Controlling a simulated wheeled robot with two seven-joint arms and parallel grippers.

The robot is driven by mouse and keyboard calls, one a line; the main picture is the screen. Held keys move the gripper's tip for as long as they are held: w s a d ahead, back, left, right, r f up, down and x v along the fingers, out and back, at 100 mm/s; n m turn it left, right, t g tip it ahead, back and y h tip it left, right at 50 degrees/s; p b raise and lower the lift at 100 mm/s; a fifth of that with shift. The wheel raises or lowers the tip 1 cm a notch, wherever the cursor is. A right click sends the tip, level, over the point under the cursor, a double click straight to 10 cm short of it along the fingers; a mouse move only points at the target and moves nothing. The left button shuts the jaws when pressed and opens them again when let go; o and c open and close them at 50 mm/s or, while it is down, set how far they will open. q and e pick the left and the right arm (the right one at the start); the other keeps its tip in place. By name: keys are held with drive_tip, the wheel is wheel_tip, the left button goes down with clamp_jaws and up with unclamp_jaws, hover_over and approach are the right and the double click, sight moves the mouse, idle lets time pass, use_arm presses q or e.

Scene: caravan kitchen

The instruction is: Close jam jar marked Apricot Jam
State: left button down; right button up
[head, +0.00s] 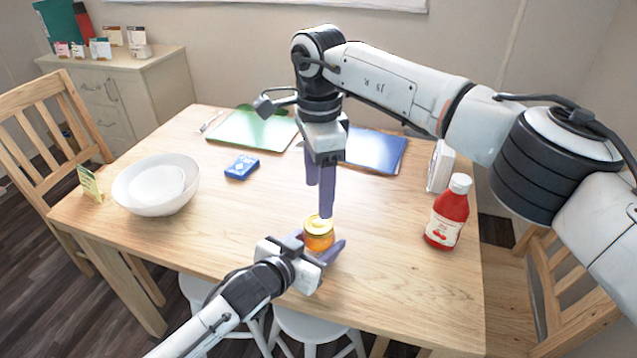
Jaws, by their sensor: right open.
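The jam jar (318,243) is a small orange jar on the wooden table, near its front edge. A pale yellow lid (319,224) sits on its top; I cannot tell how tightly, and the label is too small to read. My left gripper (320,250) comes in from the front with its purple fingers on either side of the jar; whether they press on it is not clear. My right gripper (323,203) points down from above, its fingertips just over or at the lid. It is open, and one finger partly hides the lid's back.
A red ketchup bottle (448,212) stands to the right, with a white box (440,166) behind it. White bowls (157,184) stand at the left. A blue card box (242,167), a green folder (253,129) and a blue folder (375,151) lie farther back. The left-middle tabletop is clear.

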sight(318, 224)
drive_tip(key=n, duration=0.6)
drive_tip(key=shift+r+n, duration=0.2)
drive_tip(key=shift+n, duration=0.2)
drive_tip(key=shift+f, duration=4.05)
drive_tip(key=shift+c, duration=0.2)
